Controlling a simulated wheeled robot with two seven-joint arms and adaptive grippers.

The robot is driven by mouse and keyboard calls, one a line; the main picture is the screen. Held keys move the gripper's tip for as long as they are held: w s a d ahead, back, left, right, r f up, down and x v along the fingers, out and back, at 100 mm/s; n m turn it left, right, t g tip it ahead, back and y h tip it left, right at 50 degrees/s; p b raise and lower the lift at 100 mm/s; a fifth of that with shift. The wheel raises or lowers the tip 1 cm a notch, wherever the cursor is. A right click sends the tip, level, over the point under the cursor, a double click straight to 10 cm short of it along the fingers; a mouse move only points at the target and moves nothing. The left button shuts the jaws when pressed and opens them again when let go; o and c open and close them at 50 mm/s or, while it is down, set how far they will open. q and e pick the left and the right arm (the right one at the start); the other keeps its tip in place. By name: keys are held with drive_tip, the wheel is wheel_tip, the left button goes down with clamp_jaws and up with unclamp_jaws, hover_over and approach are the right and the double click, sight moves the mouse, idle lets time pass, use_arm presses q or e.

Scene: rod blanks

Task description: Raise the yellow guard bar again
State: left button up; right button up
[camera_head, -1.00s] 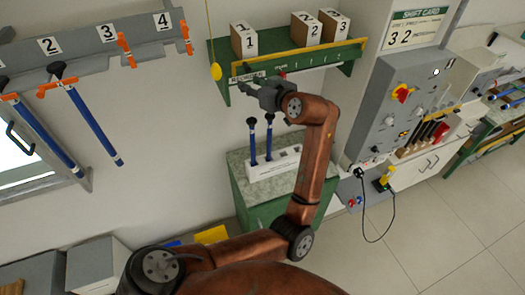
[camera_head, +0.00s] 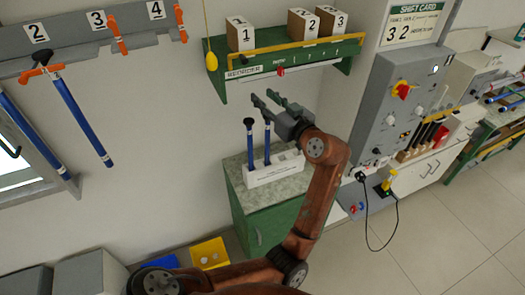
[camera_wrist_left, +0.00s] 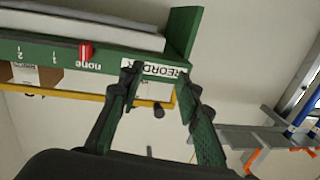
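The yellow guard bar (camera_head: 300,47) runs lengthwise along the green shelf (camera_head: 262,68), across the low front of the numbered boxes. A dark knob (camera_head: 243,59) shows near its left end. In the left wrist view, turned upside down, the yellow bar (camera_wrist_left: 60,95) and a dark knob (camera_wrist_left: 158,111) show beyond my fingers. My left gripper (camera_head: 266,97) is open and empty, just below the shelf's front edge and apart from the bar. Its spread fingers (camera_wrist_left: 162,88) frame the REORDER label (camera_wrist_left: 155,71) in the wrist view. My right gripper is not in view.
A red marker (camera_head: 281,71) sits on the shelf front. Blue rods stand in a white holder (camera_head: 272,170) on the green cabinet (camera_head: 262,215) below my gripper. A grey control box (camera_head: 395,105) stands right. A yellow pendant (camera_head: 211,58) hangs left of the shelf.

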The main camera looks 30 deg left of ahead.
use_arm(q)
drive_tip(key=w+a+f+m+h, duration=0.1)
drive_tip(key=f+m, duration=0.1)
drive_tip(key=f, duration=0.7)
drive_tip(key=w+a+f+m+h, duration=0.1)
drive_tip(key=w+f+m+h, duration=0.1)
drive_tip(key=f, duration=0.7)
drive_tip(key=w+a+f+m+t+h+b, duration=0.1)
drive_tip(key=a+f+m+h, duration=0.1)
drive_tip(key=f, duration=0.7)
drive_tip(key=shift+w+f+m, duration=0.15)
drive_tip(key=shift+w+m, duration=0.15)
